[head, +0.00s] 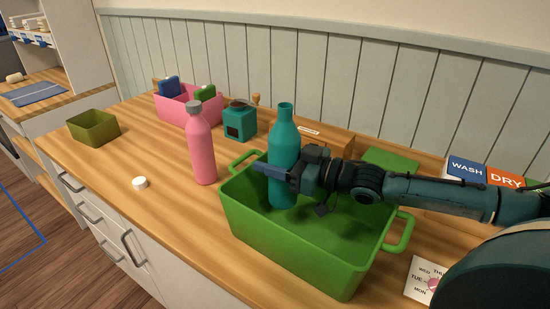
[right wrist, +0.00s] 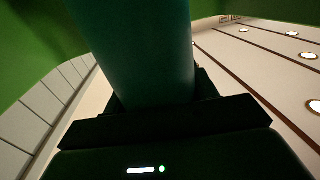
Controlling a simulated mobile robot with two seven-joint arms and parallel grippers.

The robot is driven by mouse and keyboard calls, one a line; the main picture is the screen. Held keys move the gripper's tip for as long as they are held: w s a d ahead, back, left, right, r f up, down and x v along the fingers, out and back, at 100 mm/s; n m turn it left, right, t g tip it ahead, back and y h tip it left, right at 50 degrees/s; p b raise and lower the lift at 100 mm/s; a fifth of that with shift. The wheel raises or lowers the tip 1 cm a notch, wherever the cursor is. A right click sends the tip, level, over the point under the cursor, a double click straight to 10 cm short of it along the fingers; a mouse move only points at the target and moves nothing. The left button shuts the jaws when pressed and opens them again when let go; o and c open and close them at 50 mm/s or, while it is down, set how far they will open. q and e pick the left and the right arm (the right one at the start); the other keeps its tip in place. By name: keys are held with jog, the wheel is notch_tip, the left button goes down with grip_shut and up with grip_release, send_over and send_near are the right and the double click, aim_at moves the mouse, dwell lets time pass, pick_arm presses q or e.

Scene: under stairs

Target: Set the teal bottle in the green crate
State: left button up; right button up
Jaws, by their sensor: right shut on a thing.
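The teal bottle (head: 284,140) is upright inside the left part of the green crate (head: 290,255), with its neck above the rim. Whether its base touches the crate floor is hard to tell. My right gripper (head: 272,171) reaches in from the right and is shut on the bottle's body. In the right wrist view the bottle (right wrist: 140,50) fills the space between the fingers, with green crate wall (right wrist: 35,30) beside it. My left gripper is not in view.
A pink bottle (head: 201,150) stands just left of the crate. A white cap (head: 140,183) lies near the counter's front edge. Behind are a teal box-shaped thing (head: 240,122) and a pink bin (head: 174,110). An olive bowl (head: 94,129) sits far left. Wash and dry signs (head: 487,175) stand right.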

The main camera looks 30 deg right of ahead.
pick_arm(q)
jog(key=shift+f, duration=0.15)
pick_arm(e)
jog(key=shift+f, duration=0.5)
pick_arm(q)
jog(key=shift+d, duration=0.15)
pick_arm(e)
jog(key=o, duration=1.7)
jog(key=shift+r, duration=0.25)
pick_arm(q)
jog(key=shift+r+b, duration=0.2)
jog(key=shift+b, duration=0.15)
pick_arm(e)
jog(key=v, duration=0.7)
jog(key=shift+s+d+r, duration=0.15)
jog(key=shift+s+r, duration=0.05)
jog(key=shift+r, duration=0.1)
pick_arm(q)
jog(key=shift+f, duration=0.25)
